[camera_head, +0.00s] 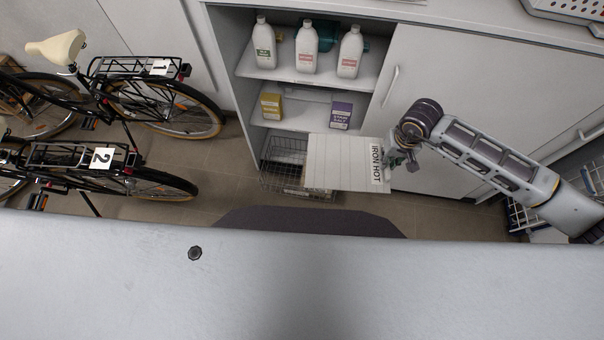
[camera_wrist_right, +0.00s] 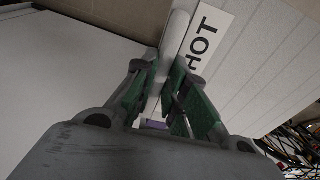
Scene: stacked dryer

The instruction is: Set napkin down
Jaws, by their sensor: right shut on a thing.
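The napkin (camera_head: 335,162) is a flat, pale rectangle with faint stripes and an "IRON HOT" label along its right edge. It hangs out in front of the open cabinet, above the wire basket and floor. My right gripper (camera_head: 396,158) is shut on its right edge by the label. In the right wrist view, the green-padded fingers of my right gripper (camera_wrist_right: 163,92) close on the pale rolled edge of the napkin (camera_wrist_right: 245,75), with "HOT" readable beside them. My left gripper is not in view.
White bottles (camera_head: 306,47) stand on the upper cabinet shelf (camera_head: 283,72). A yellow box (camera_head: 271,106) and a purple box (camera_head: 341,114) stand on the lower shelf. A wire basket (camera_head: 281,174) sits below, partly hidden. Bicycles (camera_head: 110,165) stand at left. A white sliding door (camera_head: 440,85) is at right.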

